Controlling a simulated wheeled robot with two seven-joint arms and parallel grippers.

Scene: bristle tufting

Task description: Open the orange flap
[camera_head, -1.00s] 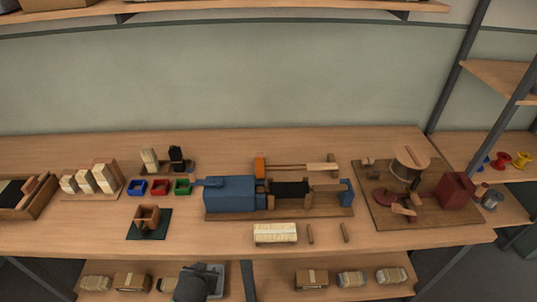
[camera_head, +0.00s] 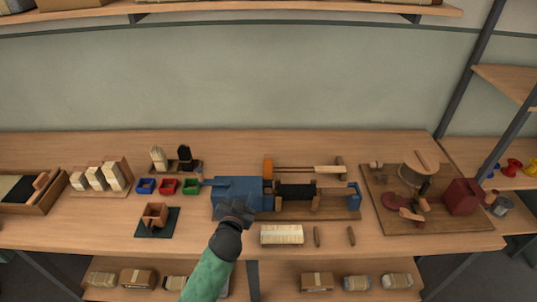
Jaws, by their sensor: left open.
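The orange flap (camera_head: 268,169) is a small upright orange piece at the back of the blue machine (camera_head: 238,190), where a pale wooden bar runs off to its right. My left gripper (camera_head: 236,208) is open and hangs in front of the blue machine, covering part of its front face. It is in front of and to the left of the orange flap, apart from it. From this height I cannot tell whether the gripper touches the machine. My right gripper does not show.
A pale bristle block (camera_head: 282,234) and two short rods lie in front of the machine. Blue, red and green trays (camera_head: 168,186) and a brown box on a dark mat (camera_head: 155,215) stand left. A winding stand with a red block (camera_head: 460,196) is right.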

